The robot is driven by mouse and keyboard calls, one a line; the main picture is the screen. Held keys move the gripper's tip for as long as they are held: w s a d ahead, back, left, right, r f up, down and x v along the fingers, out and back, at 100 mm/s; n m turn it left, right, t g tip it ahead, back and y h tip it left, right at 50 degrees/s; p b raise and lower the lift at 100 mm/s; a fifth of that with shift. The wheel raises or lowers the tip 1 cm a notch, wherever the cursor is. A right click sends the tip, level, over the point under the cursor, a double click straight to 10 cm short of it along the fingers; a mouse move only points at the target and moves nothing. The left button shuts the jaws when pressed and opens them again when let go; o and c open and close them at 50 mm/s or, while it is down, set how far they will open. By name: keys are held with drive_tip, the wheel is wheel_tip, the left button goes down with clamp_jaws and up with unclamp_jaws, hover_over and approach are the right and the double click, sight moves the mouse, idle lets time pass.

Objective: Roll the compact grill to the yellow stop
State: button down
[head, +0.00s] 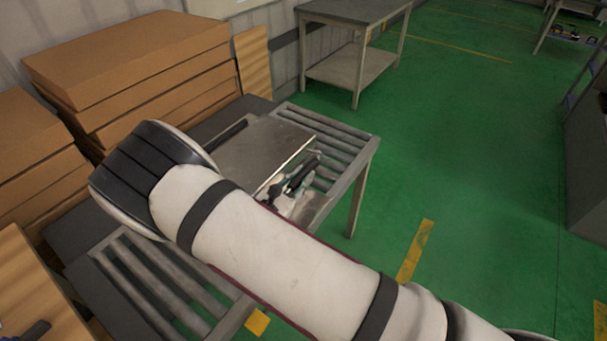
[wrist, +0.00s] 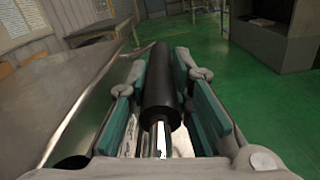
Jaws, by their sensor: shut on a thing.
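The compact grill shows as a grey flat-topped metal box (head: 255,150) on the far part of the roller table (head: 345,146). In the wrist view its metal top (wrist: 60,90) fills the left side. A black cylindrical handle (wrist: 158,85) runs along its side. My gripper (wrist: 163,80) is shut on this handle, with a teal pad on each side of it. In the head view my gripper (head: 292,183) is partly hidden behind my arm. A small yellow piece (head: 257,322) shows by the near table frame; I cannot tell if it is the stop or a floor marking.
Stacked brown boxes (head: 140,70) stand along the left side of the table. Bare rollers (head: 150,280) show at the near end, partly covered by my arm. A grey table (head: 360,15) stands behind. The green floor (head: 480,150) to the right is clear.

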drive_tip(key=shift+f, duration=0.1)
drive_tip(key=c, duration=1.4)
unclamp_jaws()
drive_tip(key=shift+c, duration=0.2)
drive_tip(key=v, duration=1.2)
